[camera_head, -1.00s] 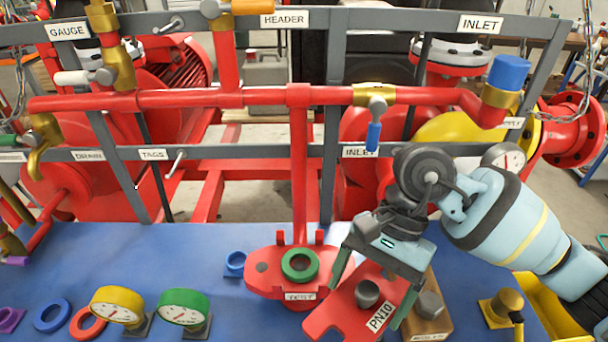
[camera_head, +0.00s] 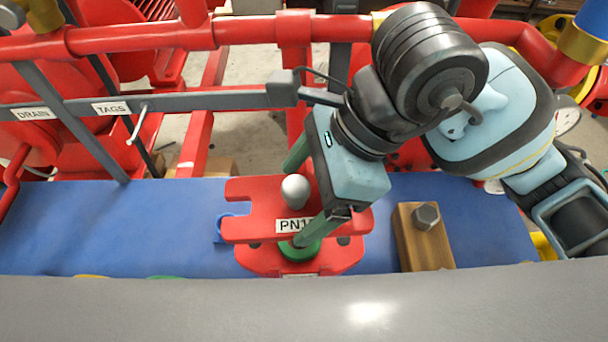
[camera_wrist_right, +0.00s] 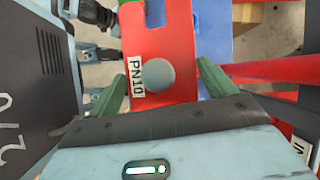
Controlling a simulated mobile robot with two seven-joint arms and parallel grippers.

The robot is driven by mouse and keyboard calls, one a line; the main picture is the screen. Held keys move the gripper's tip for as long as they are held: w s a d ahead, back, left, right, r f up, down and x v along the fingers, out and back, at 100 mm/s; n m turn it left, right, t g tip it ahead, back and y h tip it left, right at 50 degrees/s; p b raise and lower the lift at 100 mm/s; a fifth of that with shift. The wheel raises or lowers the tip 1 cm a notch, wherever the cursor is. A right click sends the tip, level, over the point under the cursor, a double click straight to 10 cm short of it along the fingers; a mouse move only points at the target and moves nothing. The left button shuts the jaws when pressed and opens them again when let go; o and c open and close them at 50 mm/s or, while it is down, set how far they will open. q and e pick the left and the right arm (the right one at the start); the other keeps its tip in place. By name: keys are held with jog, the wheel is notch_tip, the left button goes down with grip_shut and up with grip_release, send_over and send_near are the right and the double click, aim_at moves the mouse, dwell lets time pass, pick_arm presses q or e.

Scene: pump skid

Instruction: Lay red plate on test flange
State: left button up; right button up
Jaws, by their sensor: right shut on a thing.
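The red plate (camera_head: 262,212) carries a PN10 label and a grey round knob (camera_head: 295,190). My right gripper (camera_head: 308,200) is shut on the plate, with its green fingers at opposite sides and the knob between them. The plate also shows in the right wrist view (camera_wrist_right: 160,30). The red test flange (camera_head: 265,262) lies beneath the plate, mostly covered by it. A green ring (camera_head: 300,252) on the flange shows partly below the plate. I cannot tell whether the plate touches the ring. My left gripper is not in view.
A wooden block (camera_head: 425,245) with a bolt stands right of the flange on the blue bench top (camera_head: 130,225). Red pipe (camera_head: 130,38) and a grey rail (camera_head: 200,100) run behind.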

aim_at(311, 200)
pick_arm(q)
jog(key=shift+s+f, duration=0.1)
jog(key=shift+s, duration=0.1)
pick_arm(e)
jog(key=shift+s+f, duration=0.1)
